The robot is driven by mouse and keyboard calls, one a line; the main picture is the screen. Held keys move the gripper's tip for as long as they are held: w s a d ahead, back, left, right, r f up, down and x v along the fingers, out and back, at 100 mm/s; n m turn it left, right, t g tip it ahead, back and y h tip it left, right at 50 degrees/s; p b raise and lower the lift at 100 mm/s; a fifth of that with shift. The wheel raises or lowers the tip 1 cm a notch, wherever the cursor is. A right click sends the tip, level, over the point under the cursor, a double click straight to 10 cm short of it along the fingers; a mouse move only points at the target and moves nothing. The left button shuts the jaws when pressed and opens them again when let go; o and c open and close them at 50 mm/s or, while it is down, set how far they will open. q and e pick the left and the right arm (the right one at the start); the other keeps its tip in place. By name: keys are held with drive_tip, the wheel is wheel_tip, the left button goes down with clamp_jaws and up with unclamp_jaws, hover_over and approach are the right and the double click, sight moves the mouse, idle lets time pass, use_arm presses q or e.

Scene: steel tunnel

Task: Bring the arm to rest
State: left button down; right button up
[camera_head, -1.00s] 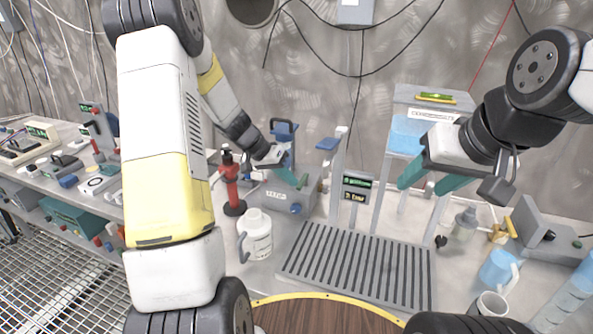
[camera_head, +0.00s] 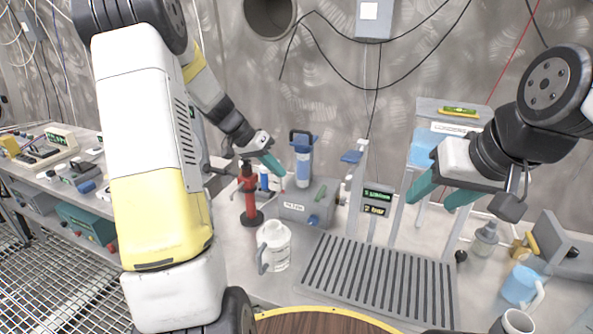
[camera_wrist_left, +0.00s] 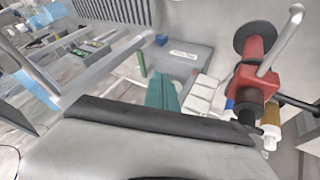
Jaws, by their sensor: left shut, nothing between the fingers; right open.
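My left gripper (camera_head: 279,168) is shut and empty, with its teal fingers together. In the head view it hangs above the bench, between the red pump-like stand (camera_head: 249,198) and the grey filter box (camera_head: 306,203). In the left wrist view its teal fingers (camera_wrist_left: 162,92) point toward the grey box (camera_wrist_left: 178,58), and the red stand (camera_wrist_left: 256,78) is at the right. My right gripper (camera_head: 440,192) is open and empty, with its two teal fingers apart, in front of the stand with the blue container (camera_head: 424,146).
A white jug (camera_head: 274,246) stands in front of the red stand. A slatted drain grate (camera_head: 380,280) fills the middle of the bench. A blue filter cylinder (camera_head: 303,160) stands by the grey box. Blue mug (camera_head: 521,286) and grey device (camera_head: 560,246) are at right.

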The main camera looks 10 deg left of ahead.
use_arm(q)
drive_tip(key=s+d+r+n+t+y, duration=0.1)
drive_tip(key=s+d+r+n+y, duration=0.1)
drive_tip(key=s+r, duration=0.5)
drive_tip(key=s+d+r+n+t+y, duration=0.2)
drive_tip(key=s+r, duration=0.5)
drive_tip(key=s, duration=1.2)
drive_tip(key=shift+s+d+y, duration=0.3)
drive_tip(key=shift+s+d, duration=0.05)
drive_tip(key=shift+d, duration=0.25)
